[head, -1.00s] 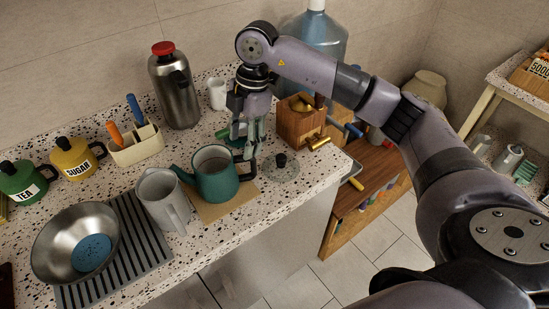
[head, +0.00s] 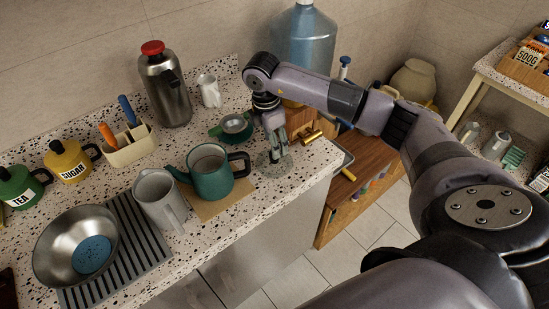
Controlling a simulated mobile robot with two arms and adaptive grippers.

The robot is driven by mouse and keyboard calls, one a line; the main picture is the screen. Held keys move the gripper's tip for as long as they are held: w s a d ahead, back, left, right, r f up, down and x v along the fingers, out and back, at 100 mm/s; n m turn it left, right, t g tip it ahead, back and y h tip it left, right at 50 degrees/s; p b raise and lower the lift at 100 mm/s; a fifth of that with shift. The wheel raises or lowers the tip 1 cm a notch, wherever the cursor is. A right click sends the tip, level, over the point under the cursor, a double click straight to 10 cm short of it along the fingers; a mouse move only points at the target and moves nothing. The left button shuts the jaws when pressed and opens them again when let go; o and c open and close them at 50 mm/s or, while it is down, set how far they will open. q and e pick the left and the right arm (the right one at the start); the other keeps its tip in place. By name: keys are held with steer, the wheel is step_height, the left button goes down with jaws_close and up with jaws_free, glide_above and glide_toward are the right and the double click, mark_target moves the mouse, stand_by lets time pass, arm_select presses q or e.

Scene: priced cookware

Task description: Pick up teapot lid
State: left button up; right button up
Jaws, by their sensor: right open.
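The green teapot (head: 212,180) stands open on the counter with its spout to the left and its dark handle to the right. The round teapot lid (head: 268,168) lies flat on the counter just right of the teapot's handle. My right gripper (head: 279,152) points down over the lid, its open fingers around or just above the knob. The fingers hide the knob, so I cannot tell whether they touch it. My left gripper is not in view.
A green bowl-like item (head: 232,126) sits behind the teapot. A grey pitcher (head: 158,195) stands to its left. The wooden grinder (head: 296,120) stands close behind my right gripper. The counter's front edge lies close to the lid.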

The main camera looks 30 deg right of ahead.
steer(key=shift+f+p, duration=0.55)
steer(key=shift+f, duration=0.05)
step_height(320, 180, down, 4)
steer(key=shift+d+r+p, duration=0.1)
steer(key=shift+r+p, duration=0.05)
steer(key=shift+p, duration=0.65)
steer(key=shift+f, duration=0.35)
steer(key=shift+c, duration=0.3)
steer(key=shift+w, duration=0.1)
jaws_close()
